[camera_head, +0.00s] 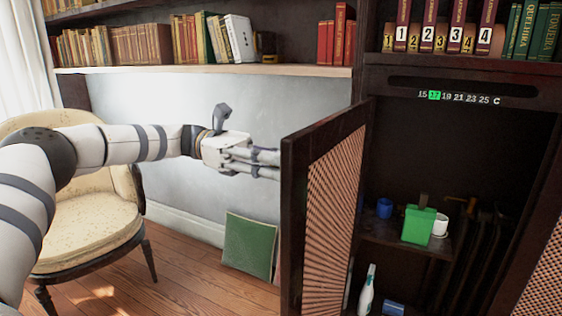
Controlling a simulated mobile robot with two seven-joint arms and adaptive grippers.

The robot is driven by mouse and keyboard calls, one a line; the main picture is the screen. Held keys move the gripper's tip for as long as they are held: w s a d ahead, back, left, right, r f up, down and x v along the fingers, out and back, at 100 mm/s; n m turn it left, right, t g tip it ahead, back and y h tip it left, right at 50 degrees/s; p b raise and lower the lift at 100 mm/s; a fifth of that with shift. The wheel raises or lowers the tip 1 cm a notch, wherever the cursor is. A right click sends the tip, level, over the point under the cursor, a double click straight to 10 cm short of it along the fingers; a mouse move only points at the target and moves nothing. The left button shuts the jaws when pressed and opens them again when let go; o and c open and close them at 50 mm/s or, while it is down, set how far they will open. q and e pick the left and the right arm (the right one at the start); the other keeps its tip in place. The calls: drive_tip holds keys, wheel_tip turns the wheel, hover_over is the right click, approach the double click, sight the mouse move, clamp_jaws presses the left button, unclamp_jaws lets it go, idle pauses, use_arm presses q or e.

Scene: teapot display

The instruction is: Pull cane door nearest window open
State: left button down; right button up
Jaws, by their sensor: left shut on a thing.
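The cane door (336,185) has a dark wooden frame with a woven cane panel. It stands swung out from the left side of the dark cabinet, and the cabinet's inside shows. My left gripper (268,164) comes in from the left and its fingers reach the door's free edge. The fingertips go behind that edge, on the face turned away from view, so the part they hold is hidden. The gripper is shut on the door. My right gripper is not in view.
The cabinet shelf (400,241) holds a green container (418,225), a white mug (440,225) and a blue cup (384,208). A white bottle (367,290) stands below. A cream chair (85,225) is at left, and a green panel (248,245) leans on the wall.

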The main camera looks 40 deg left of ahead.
use_arm(q)
drive_tip(key=shift+a+f, duration=0.1)
drive_tip(key=shift+f, duration=0.1)
drive_tip(key=c, duration=1.3)
unclamp_jaws()
drive_tip(key=shift+r, duration=0.1)
drive_tip(key=shift+c, duration=0.2)
drive_tip(key=a, duration=0.7)
drive_tip(key=shift+s+a, duration=0.25)
drive_tip(key=shift+s, duration=0.05)
